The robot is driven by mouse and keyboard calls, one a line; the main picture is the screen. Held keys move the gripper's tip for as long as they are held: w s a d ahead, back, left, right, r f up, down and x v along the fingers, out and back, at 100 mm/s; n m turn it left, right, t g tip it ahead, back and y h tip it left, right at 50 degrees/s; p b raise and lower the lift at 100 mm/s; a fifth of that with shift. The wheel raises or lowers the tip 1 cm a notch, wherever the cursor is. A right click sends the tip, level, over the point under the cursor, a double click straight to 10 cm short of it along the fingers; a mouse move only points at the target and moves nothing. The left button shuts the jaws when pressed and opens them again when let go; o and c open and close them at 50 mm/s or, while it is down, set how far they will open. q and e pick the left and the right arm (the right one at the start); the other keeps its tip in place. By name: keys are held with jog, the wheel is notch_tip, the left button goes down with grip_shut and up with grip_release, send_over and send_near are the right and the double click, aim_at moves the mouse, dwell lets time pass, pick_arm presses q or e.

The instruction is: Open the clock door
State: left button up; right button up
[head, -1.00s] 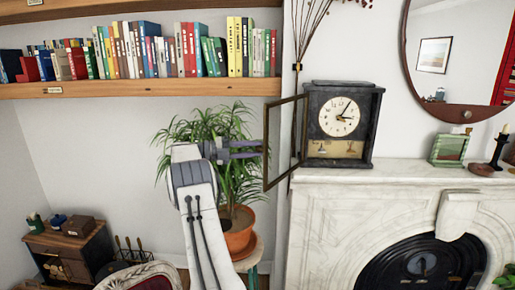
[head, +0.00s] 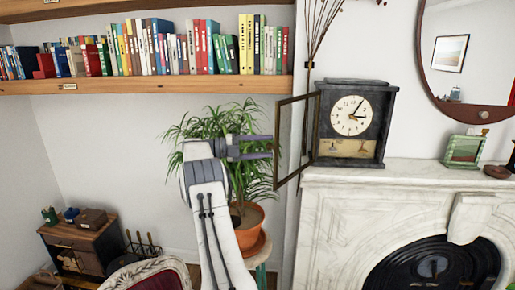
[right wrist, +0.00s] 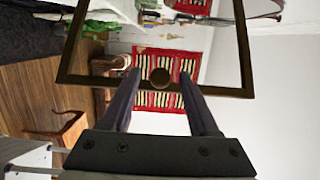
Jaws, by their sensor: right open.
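The black clock (head: 325,89) stands on the mantel with a cream round dial. Its framed glass door (head: 278,135) stands wide open, swung out to the left of the case. My right gripper (head: 270,146) is open, its fingertips at the outer edge of the door. In the right wrist view the door's dark frame (right wrist: 160,88) crosses ahead of the fingers. A round knob (right wrist: 160,76) shows between the open fingertips, with gaps on both sides. My left gripper is in neither view.
The white marble mantel (head: 410,170) supports the clock. A potted plant (head: 215,125) stands behind my right arm. A bookshelf (head: 150,85) runs above it. A green frame (head: 463,150) stands further right on the mantel.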

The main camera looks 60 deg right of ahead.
jog(key=shift+w+a+f, duration=0.15)
jog(key=shift+w+a, duration=0.1)
jog(key=shift+w, duration=0.15)
jog(key=p+v, duration=0.8)
jog(key=v, duration=0.1)
jog(key=shift+a, duration=0.15)
jog(key=shift+w, duration=0.1)
jog(key=shift+c, duration=0.3)
